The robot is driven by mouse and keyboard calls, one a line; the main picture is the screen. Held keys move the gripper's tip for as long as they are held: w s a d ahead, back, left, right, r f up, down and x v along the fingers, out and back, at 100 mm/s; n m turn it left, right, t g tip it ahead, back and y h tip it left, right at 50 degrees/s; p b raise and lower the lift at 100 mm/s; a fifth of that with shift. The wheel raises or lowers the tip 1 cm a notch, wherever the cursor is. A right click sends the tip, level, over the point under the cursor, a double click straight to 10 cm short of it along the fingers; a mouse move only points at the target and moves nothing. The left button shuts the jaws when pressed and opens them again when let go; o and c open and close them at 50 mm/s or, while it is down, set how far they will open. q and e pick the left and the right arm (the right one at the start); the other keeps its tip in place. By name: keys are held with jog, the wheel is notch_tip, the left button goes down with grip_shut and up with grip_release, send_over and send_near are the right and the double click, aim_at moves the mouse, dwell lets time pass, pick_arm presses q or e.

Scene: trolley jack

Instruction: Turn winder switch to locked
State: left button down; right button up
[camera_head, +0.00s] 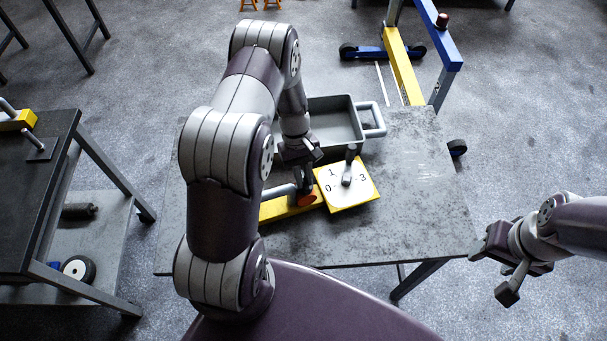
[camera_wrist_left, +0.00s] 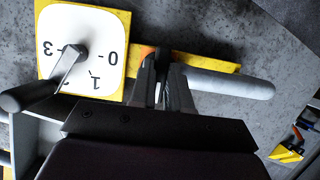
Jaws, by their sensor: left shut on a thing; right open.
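A yellow bar-like base (camera_head: 285,208) with a grey lever (camera_head: 279,191) and an orange-red part (camera_head: 307,200) lies on the grey table. My left gripper (camera_head: 304,180) reaches down to it. In the left wrist view, my left gripper (camera_wrist_left: 163,88) is shut on the grey lever (camera_wrist_left: 232,85), beside the yellow base (camera_wrist_left: 208,62). The fingers partly hide the orange part. A white dial plate (camera_head: 364,190) with a yellow edge, numbers and a dark handle (camera_head: 350,165) sits just right of it. I see no "locked" mark. My right gripper (camera_head: 497,270) is open and empty, off the table's right side.
A grey tray (camera_head: 336,106) with a side handle stands behind the dial. A blue and yellow frame (camera_head: 403,65) stands beyond the table. A dark workbench (camera_head: 30,165) at the left holds another yellow piece (camera_head: 17,122). The front right of the grey table (camera_head: 420,215) is clear.

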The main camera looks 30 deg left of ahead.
dwell(0.3)
pick_arm(q)
jog(key=c, duration=1.1)
grip_release()
jog(key=p+v, duration=0.3)
jog(key=v, duration=0.9)
jog(key=shift+w+a+r+p, duration=0.1)
jog(key=shift+r+p, duration=0.25)
jog(key=shift+p, duration=0.05)
